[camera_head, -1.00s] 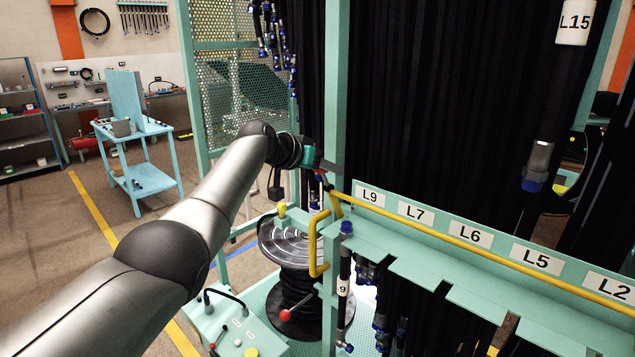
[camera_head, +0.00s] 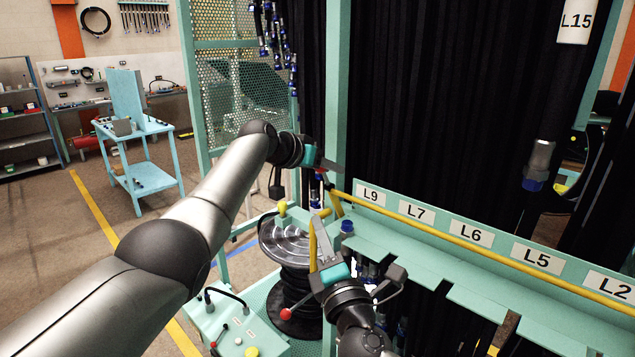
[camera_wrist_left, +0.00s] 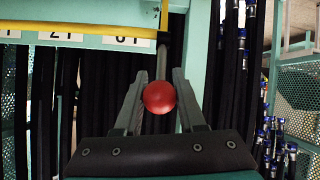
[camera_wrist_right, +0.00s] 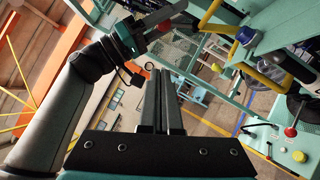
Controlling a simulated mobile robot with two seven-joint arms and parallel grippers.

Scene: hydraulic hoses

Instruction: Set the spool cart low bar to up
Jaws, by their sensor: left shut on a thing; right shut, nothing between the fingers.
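The yellow bar (camera_head: 470,238) runs low along the cart's front in the head view, beside the label rail. Its left end has a bent yellow part (camera_head: 313,248). It also shows in the left wrist view (camera_wrist_left: 80,27). My left gripper (camera_head: 330,166) is shut on a red ball knob (camera_wrist_left: 158,97) at the end of a grey rod, by the bar's end in the left wrist view. The knob is hidden in the head view. My right gripper (camera_head: 318,232) is shut and empty, pointing up close to the bent yellow part; whether they touch is unclear.
The teal label rail (camera_head: 415,211) extends right of the post, with black hoses (camera_head: 430,110) hanging behind. A hose spool (camera_head: 285,245) and a control box (camera_head: 222,325) with a red-knobbed lever (camera_head: 286,314) stand below. A blue table (camera_head: 150,180) stands at the left.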

